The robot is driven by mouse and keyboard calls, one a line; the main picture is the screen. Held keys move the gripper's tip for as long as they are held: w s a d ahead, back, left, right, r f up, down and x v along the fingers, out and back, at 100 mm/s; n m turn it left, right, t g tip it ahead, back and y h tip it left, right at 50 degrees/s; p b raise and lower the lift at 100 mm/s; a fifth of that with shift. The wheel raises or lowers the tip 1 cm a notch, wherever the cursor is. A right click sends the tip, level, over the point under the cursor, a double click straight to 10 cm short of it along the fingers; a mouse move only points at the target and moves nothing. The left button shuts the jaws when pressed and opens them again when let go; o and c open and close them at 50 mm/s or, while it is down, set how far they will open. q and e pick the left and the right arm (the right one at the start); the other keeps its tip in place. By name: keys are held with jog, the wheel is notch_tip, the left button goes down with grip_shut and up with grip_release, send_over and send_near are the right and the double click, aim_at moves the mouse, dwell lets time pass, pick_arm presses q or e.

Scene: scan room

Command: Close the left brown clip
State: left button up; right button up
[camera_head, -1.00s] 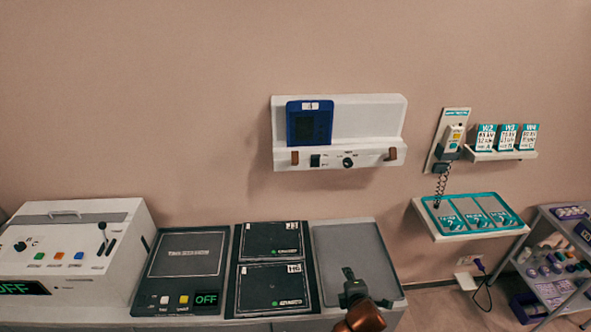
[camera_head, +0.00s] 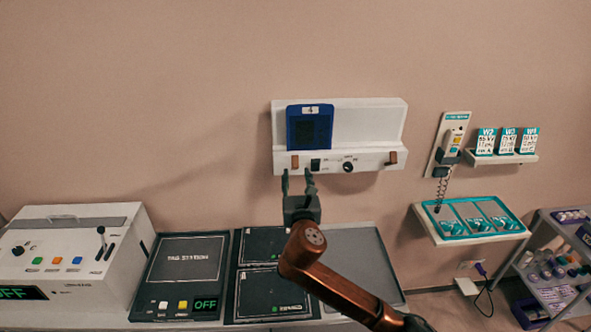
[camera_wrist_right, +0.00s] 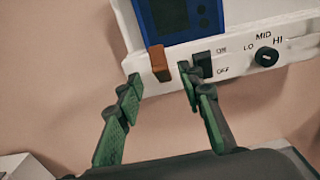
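The left brown clip (camera_head: 295,161) is a small upright brown block at the lower left of the white wall unit (camera_head: 365,117). It also shows in the right wrist view (camera_wrist_right: 159,62), just beyond my fingertips. The right brown clip (camera_head: 393,157) is tilted at the unit's other end. A blue cassette-like panel (camera_head: 310,128) stands in the unit above the left clip. My right gripper (camera_head: 298,176) is open and empty just below the left clip; in the right wrist view its green-padded fingers (camera_wrist_right: 157,78) are spread apart. My left gripper is not in view.
The unit has a black ON/OFF switch (camera_wrist_right: 202,64) close to my right finger and a LO/MID/HI knob (camera_wrist_right: 266,56). Below are dark station panels (camera_head: 184,270) and a grey tray (camera_head: 360,262). A teal tray shelf (camera_head: 470,218) is at right.

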aim_at(296, 168)
jog(key=shift+w+b, duration=0.3)
jog(key=shift+w, duration=2.1)
grip_shut()
